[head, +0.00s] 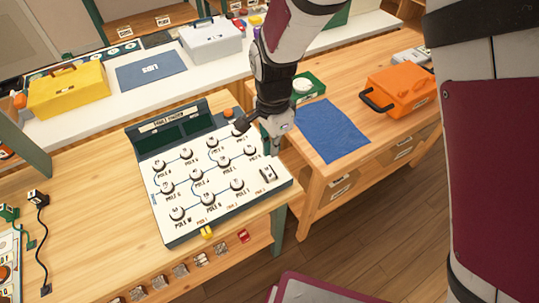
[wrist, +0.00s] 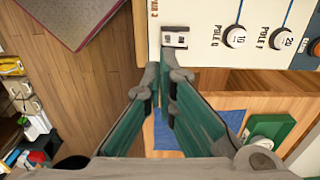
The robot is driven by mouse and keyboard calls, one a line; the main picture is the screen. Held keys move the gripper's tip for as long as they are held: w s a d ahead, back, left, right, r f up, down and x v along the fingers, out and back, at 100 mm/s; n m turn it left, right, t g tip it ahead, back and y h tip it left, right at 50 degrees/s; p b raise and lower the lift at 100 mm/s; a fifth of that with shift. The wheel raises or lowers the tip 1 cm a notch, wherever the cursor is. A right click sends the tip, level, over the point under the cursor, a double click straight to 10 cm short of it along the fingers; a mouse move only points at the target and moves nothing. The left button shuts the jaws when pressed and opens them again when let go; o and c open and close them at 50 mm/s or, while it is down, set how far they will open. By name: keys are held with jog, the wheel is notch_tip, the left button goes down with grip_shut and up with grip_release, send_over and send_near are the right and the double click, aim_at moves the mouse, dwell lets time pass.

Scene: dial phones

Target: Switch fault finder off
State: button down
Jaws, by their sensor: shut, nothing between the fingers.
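The fault finder (head: 163,224) is a white sloped panel with a dark green back, standing on the wooden bench in the head view. It bears several round knobs labelled POLE and two dark display windows. A small rocker switch (head: 267,174) sits near its right front corner; it also shows in the wrist view (wrist: 175,38). I cannot tell which way the rocker is tipped. My gripper (head: 271,148) is at the panel's right edge, just behind the switch. In the wrist view my gripper (wrist: 164,80) is shut and empty, its fingertips just short of the switch, apparently not touching it.
A blue mat (head: 326,131) and an orange case (head: 398,90) lie on the bench to the right. A yellow toolbox (head: 66,90) and a grey toolbox (head: 211,42) stand behind. A black cable (head: 42,240) lies at left. Bare bench top is left of the panel.

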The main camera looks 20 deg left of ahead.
notch_tip(320, 180, up, 2)
jog(key=shift+s+d+r, duration=0.1)
jog(key=shift+s+d, duration=0.05)
dwell(0.5)
jog(key=d+r+n+t+y, duration=0.2)
jog(key=d+r+n, duration=0.2)
jog(key=d+r, duration=1.35)
jog(key=s+d+r+n+t+h, duration=0.1)
jog(key=s+d+r+n+t, duration=0.2)
jog(key=s+d, duration=0.9)
notch_tip(320, 180, up, 3)
jog(key=d+n, duration=0.1)
jog(key=d, duration=0.1)
jog(key=shift+s+d+r+t+h, duration=0.2)
jog(key=shift+d+t+h, duration=0.1)
jog(key=shift+t+h, duration=0.1)
